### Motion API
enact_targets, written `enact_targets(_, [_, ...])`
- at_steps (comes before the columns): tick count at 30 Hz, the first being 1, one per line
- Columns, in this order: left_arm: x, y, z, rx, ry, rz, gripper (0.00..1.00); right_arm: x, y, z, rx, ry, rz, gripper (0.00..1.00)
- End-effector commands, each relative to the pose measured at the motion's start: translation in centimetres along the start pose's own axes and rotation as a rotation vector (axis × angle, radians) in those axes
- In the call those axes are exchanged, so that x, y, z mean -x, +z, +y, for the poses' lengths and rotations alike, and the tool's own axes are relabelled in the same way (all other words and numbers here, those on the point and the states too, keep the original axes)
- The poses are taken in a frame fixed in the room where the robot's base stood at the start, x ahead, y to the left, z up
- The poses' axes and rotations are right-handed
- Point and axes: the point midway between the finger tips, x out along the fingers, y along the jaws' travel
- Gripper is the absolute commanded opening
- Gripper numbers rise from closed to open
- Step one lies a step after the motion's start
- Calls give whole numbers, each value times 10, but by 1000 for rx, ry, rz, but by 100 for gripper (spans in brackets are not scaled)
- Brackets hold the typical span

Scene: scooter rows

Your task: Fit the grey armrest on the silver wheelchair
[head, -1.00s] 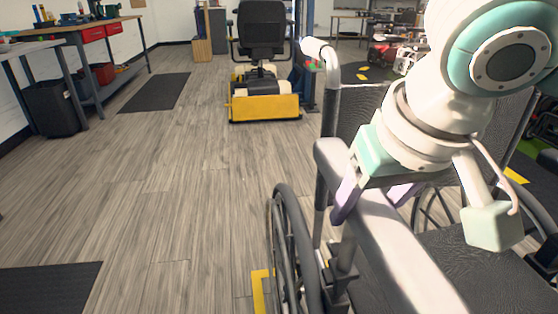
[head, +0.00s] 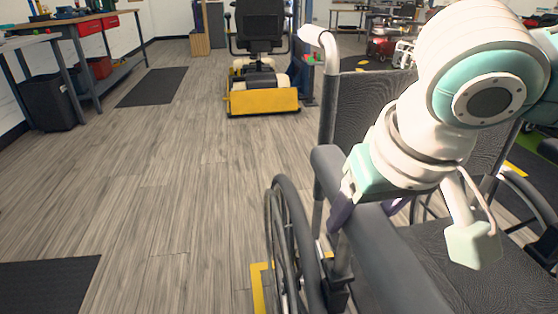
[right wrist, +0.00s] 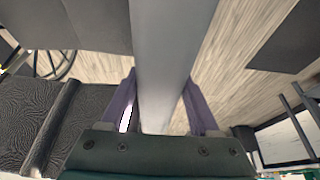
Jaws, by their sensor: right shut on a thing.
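The grey armrest (head: 385,250) is a long padded bar above the near side of the silver wheelchair (head: 329,110), lying along its seat. My right gripper (head: 368,210) is shut across the armrest, one purple finger on each side. In the right wrist view the armrest (right wrist: 172,55) runs between the fingers (right wrist: 160,105). A short upright and a dark bracket (head: 337,285) show under the armrest beside the wheel. Whether the armrest is seated there is hidden. My left gripper is out of view.
The wheelchair's big wheel (head: 290,250) stands left of the armrest, and its dark seat (head: 450,255) lies to the right. A yellow floor marking (head: 258,290) is by the wheel. A yellow scooter (head: 262,103) stands farther back.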

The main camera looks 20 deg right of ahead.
Motion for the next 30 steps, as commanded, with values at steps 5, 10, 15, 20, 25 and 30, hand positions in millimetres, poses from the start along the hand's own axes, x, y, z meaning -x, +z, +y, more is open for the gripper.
enact_targets(5, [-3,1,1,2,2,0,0,-8,3,0,0,-2,0,0])
enact_targets(10, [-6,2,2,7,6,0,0,-14,6,0,0,-1,1,0])
enact_targets(15, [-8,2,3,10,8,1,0,-20,8,-1,0,-2,2,0])
enact_targets(20, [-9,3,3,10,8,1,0,-24,10,0,0,-1,1,0])
enact_targets(25, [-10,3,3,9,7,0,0,-26,11,0,0,-1,1,0])
enact_targets(30, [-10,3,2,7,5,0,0,-27,11,0,0,-1,2,0])
